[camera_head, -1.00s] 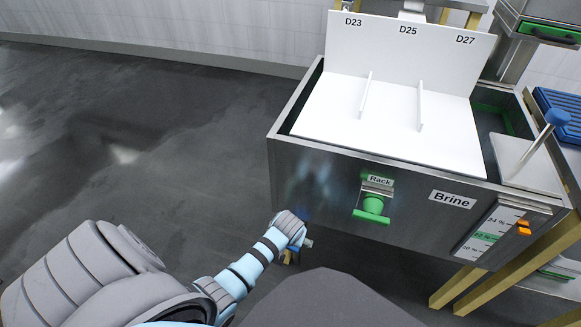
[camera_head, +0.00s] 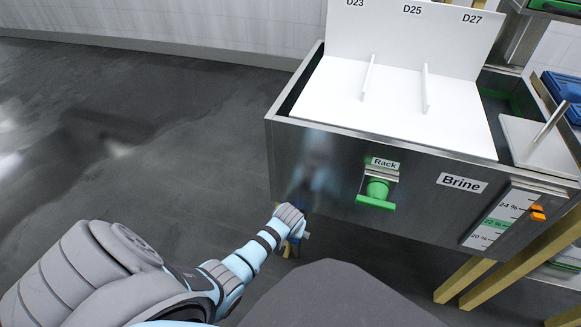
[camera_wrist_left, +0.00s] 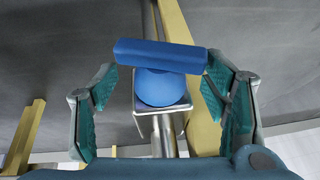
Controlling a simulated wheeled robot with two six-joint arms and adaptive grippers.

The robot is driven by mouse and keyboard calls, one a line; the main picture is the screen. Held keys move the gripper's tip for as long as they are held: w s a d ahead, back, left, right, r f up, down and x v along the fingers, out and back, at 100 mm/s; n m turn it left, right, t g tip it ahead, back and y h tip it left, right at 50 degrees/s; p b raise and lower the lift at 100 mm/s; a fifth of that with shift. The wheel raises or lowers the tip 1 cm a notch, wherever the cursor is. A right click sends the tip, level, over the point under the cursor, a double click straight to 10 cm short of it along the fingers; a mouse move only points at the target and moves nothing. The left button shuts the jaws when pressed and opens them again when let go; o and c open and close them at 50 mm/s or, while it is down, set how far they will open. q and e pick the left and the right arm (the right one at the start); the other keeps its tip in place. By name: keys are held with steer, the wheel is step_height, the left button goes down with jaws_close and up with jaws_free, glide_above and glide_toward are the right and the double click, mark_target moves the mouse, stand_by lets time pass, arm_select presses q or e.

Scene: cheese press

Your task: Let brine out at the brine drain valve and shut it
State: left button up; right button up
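In the left wrist view, a blue bar-shaped valve handle (camera_wrist_left: 160,55) sits on a round blue hub (camera_wrist_left: 157,90), in front of a metal plate and pipe (camera_wrist_left: 163,135). I take it to be the brine drain valve. My left gripper (camera_wrist_left: 160,72) is open, with one teal-padded finger on each side of the handle and visible gaps between. In the head view, my left gripper (camera_head: 298,238) is small and partly hidden by my wrist, below the front of the brine tank (camera_head: 330,180). The valve is not clearly visible there. My right gripper is in neither view.
The tank front carries a green rack handle (camera_head: 377,190), a Brine label (camera_head: 461,183) and a percent scale (camera_head: 497,220) with an orange pointer. Yellow legs (camera_head: 520,262) stand below. The floor to the left (camera_head: 120,130) is clear.

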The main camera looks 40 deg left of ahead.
arm_select(q)
steer(key=c, duration=1)
steer(key=shift+d, duration=0.15)
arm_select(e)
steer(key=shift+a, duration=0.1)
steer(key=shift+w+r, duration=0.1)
arm_select(q)
steer(key=shift+o, duration=0.7)
steer(key=h+p, duration=0.1)
steer(key=t+h+p, duration=0.1)
steer(key=shift+w+a+r+n+h+p, duration=0.1)
steer(key=shift+a+n+h+p, duration=0.1)
steer(key=shift+n+h+p, duration=0.15)
steer(key=shift+o, duration=0.3)
steer(key=shift+h, duration=0.35)
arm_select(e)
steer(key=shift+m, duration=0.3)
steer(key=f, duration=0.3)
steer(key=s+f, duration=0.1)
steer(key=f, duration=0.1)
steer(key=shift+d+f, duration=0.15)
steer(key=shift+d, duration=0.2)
arm_select(q)
steer(key=o, duration=1.3)
steer(key=shift+w+d, duration=0.1)
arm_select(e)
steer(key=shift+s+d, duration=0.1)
arm_select(q)
steer(key=shift+s+a, duration=0.25)
